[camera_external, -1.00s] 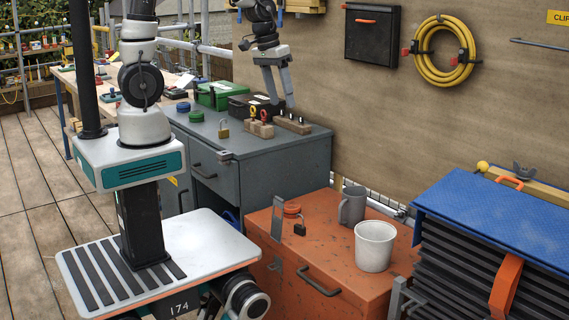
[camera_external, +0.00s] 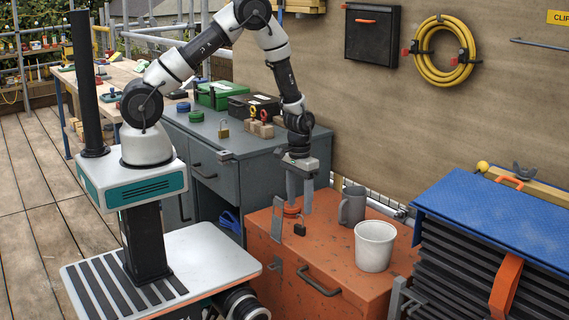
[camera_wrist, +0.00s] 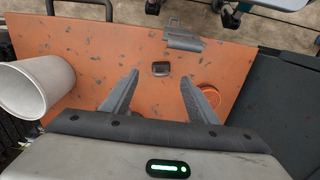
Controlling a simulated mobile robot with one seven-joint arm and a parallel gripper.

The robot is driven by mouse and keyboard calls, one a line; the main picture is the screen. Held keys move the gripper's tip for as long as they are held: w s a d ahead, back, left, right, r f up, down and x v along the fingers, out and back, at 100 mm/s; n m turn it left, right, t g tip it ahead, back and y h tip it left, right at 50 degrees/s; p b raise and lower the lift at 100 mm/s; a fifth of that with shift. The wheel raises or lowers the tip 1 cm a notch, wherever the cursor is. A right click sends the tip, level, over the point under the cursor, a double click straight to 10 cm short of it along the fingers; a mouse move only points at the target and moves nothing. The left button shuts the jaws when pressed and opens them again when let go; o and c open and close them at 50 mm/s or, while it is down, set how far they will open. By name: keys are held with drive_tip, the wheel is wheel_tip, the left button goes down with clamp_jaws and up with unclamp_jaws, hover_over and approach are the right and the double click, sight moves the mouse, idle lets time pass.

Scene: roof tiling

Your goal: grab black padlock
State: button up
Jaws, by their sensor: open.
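The black padlock (camera_external: 300,229) is small and sits on the orange cabinet top (camera_external: 338,247), close to a grey metal hasp (camera_external: 277,218). In the wrist view the padlock (camera_wrist: 160,69) shows as a small dark block between the two finger lines, beyond the fingertips. My gripper (camera_external: 299,208) is open, points down and hangs above the padlock, apart from it. In the wrist view its fingers (camera_wrist: 159,76) are spread with nothing between them.
An orange round lid (camera_wrist: 208,97) lies beside the right finger. A white bucket (camera_external: 374,246) and a grey mug (camera_external: 352,206) stand to the right. A brass padlock (camera_external: 223,130) stands on the grey cabinet (camera_external: 252,172). A blue-topped rack (camera_external: 500,215) is at the right.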

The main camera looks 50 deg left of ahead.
sight(301, 227)
drive_tip(key=f, duration=0.5)
drive_tip(key=f+b, duration=0.1)
drive_tip(key=f, duration=0.2)
drive_tip(key=shift+w+f, duration=0.3)
drive_tip(key=c, duration=1.2)
